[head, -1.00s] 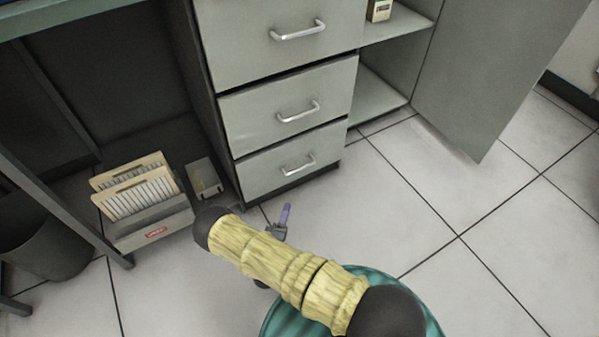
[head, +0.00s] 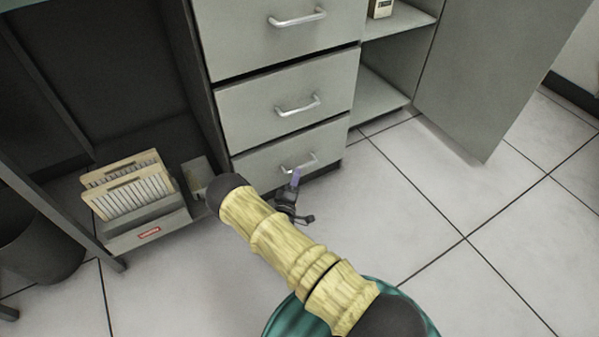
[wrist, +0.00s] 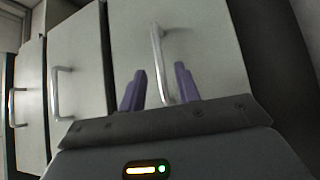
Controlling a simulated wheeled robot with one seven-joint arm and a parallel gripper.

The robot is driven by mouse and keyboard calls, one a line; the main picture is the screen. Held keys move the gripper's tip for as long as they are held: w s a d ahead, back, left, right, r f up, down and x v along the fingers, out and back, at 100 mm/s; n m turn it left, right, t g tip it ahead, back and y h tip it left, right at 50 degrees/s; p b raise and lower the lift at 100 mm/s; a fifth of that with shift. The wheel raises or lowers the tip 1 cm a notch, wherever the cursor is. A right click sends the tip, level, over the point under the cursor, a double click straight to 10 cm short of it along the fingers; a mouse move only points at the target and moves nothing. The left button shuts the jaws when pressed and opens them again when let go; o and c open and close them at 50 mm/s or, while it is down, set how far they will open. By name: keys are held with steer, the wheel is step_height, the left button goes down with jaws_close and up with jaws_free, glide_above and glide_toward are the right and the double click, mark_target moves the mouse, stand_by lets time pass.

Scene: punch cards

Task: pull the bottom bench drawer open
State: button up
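The bottom bench drawer (head: 257,172) is the lowest of three grey-green drawer fronts and looks shut. Its silver bar handle (head: 312,162) shows in the head view, partly behind my gripper. My gripper (head: 296,177) is low in front of this drawer. In the wrist view, the bottom drawer front (wrist: 205,40) fills the middle, and its handle (wrist: 158,55) runs up and down the picture between the two purple fingers of my gripper (wrist: 160,85). The fingers are apart, with a gap on either side of the handle. I cannot tell how deep the handle sits between them.
The middle drawer (head: 250,105) and top drawer (head: 240,40) are above. An open cabinet door (head: 490,80) stands to the right. A rack of cards (head: 140,215) and a dark bin (head: 40,245) are at left. The tiled floor (head: 440,200) in front is clear.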

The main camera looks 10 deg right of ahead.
steer(key=shift+b+x, duration=0.75)
steer(key=shift+x, duration=1.55)
jaws_close()
